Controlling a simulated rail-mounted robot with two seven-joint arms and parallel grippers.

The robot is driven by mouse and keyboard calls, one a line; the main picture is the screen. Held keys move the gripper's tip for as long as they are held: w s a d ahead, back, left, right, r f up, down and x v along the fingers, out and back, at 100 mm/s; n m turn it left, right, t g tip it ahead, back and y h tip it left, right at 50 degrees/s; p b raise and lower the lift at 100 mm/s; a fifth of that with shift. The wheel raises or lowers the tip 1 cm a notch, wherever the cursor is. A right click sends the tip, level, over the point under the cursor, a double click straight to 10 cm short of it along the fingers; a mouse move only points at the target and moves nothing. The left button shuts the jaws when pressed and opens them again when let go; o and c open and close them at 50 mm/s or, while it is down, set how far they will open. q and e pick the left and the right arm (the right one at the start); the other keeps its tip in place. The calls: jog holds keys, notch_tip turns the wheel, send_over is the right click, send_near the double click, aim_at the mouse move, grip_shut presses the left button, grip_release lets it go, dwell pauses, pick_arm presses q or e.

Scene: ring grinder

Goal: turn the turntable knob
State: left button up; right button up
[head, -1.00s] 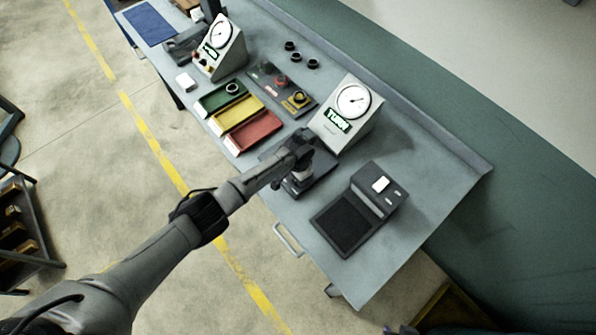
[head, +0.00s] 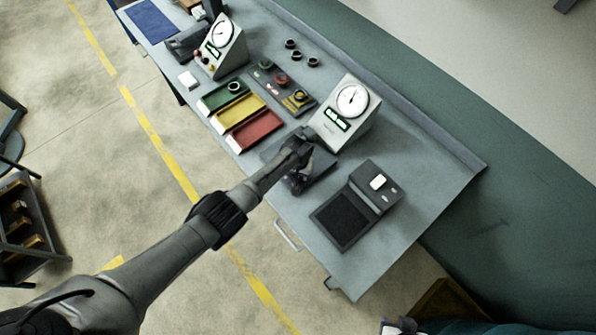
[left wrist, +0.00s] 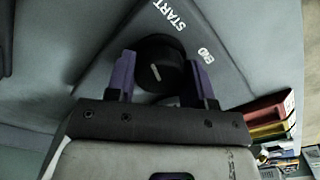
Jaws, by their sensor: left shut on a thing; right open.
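The black turntable knob (left wrist: 160,66) with a white pointer line shows in the left wrist view, on a grey panel marked START and END. My left gripper (left wrist: 161,80) has its purple fingers on both sides of the knob and is shut on it. In the head view, my left arm's wrist covers the knob and most of the left gripper (head: 301,180), beside the dark turntable base (head: 322,166). The near gauge box (head: 346,112) stands just behind, with a dial and a lit green display. My right gripper (head: 399,326) shows only partly at the bottom edge, open, away from the bench.
Green, yellow and red trays (head: 256,130) lie left of the turntable, with a dark ring panel (head: 282,86) behind them. A dark device with a black pad (head: 345,219) stands to the right. A second gauge box (head: 222,46) is farther back.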

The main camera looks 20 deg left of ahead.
pick_arm(q)
jog(key=shift+r, duration=0.1)
dwell(0.4)
jog(key=o, duration=0.9)
jog(key=shift+r, duration=0.1)
notch_tip(320, 180, up, 14)
jog(key=shift+f+p, duration=0.25)
jog(key=shift+p, duration=1)
